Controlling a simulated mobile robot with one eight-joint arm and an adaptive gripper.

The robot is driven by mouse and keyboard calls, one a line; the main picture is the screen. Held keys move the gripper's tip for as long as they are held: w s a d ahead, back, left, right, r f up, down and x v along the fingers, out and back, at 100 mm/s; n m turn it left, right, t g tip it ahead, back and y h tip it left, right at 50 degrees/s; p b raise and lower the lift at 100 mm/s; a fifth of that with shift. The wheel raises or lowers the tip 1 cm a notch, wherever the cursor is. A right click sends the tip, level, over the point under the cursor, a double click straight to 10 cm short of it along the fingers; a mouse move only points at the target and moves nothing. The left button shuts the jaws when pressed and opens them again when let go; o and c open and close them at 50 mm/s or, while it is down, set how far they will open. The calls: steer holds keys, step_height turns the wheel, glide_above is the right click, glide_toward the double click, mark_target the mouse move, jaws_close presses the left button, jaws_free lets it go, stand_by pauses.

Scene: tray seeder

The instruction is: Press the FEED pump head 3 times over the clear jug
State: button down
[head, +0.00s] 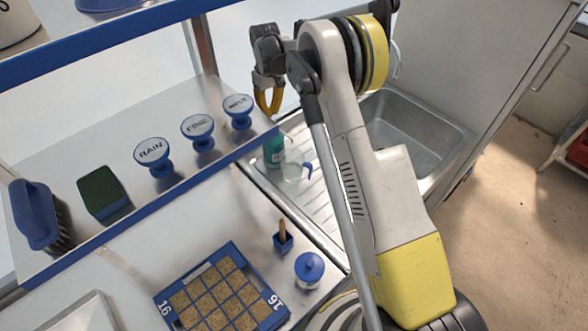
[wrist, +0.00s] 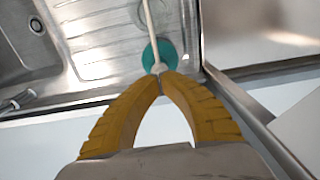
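A teal pump bottle (head: 273,153) stands on the sink's ribbed drainboard, its top hidden behind the blue shelf edge. A clear jug (head: 295,170) with a blue handle stands beside it. My gripper (head: 268,112), with yellow fingers, is above the bottle, pointing down. In the wrist view my gripper (wrist: 161,76) has its fingertips together, with nothing seen between them. The white pump head (wrist: 158,68) shows just beyond the tips, its long spout running to the top edge, over the teal bottle (wrist: 166,54). Whether the tips touch the pump head I cannot tell.
The blue-edged shelf (head: 205,187) holds a brush (head: 35,213), a sponge (head: 103,193) and blue knobs marked RAIN (head: 151,150), FINE (head: 197,126) and MIST (head: 238,106). A seed tray (head: 262,284) and blue-lidded pot (head: 309,267) are below. The sink basin (head: 415,130) is empty.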

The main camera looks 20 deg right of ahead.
steer(key=shift+f, duration=0.2)
stand_by(0.4)
steer(key=shift+f+b, duration=1.85)
steer(key=shift+f, duration=0.4)
steer(key=shift+r, duration=0.1)
steer(key=shift+r+p, duration=1.05)
steer(key=shift+r, duration=1.3)
steer(key=shift+f, duration=0.1)
